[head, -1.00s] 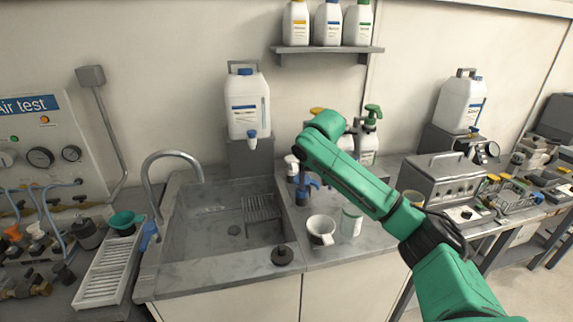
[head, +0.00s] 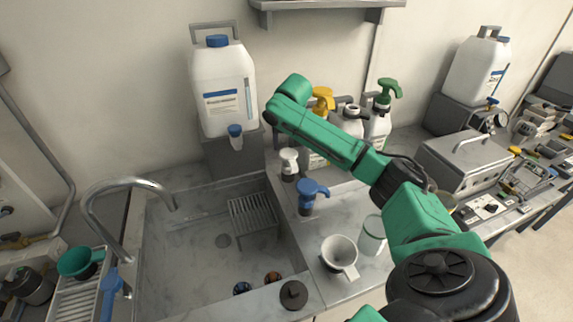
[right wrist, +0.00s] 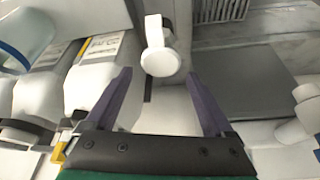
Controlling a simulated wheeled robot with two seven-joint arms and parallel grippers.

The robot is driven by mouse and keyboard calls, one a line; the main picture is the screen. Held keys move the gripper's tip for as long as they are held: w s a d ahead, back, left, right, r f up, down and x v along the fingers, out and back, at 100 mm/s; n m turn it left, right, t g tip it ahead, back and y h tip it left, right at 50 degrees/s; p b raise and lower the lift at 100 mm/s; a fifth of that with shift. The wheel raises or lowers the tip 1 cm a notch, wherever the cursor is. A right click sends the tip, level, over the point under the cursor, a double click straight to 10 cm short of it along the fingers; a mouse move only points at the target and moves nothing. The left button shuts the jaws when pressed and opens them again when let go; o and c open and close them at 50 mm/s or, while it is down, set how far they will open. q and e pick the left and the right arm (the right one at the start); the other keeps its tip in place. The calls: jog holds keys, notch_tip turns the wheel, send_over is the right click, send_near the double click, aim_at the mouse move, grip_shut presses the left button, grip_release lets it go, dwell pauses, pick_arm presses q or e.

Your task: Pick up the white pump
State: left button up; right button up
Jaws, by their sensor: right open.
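The white pump (head: 289,160) has a white head on a dark collar. It stands on the counter at the sink's right edge in the head view, just below my right forearm. In the right wrist view a white pump head (right wrist: 160,55), likely the same one, lies ahead of and between the fingertips. My right gripper (right wrist: 158,78) has two purple fingers spread apart with nothing held. Its fingers are not visible in the head view, where the green arm hides them. My left gripper is out of view.
A blue pump (head: 312,194) stands close to the white one. Spray bottles with yellow (head: 322,98) and green (head: 388,92) heads stand behind my arm. A large white canister (head: 222,90) is at the back left. A white mug (head: 340,256) and the sink (head: 180,265) are in front.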

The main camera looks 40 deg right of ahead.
aim_at(288, 154)
jog(key=x, duration=0.3)
jog(key=shift+d+f+p, duration=0.1)
jog(key=shift+f+p, duration=0.2)
jog(key=shift+f, duration=0.05)
jog(key=p+x, duration=0.1)
jog(key=x, duration=0.5)
jog(key=shift+w+p, duration=0.2)
jog(key=shift+p, duration=0.15)
jog(key=shift+f, duration=0.3)
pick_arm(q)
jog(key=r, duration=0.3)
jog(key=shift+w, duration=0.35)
pick_arm(e)
jog(key=c, duration=1.1)
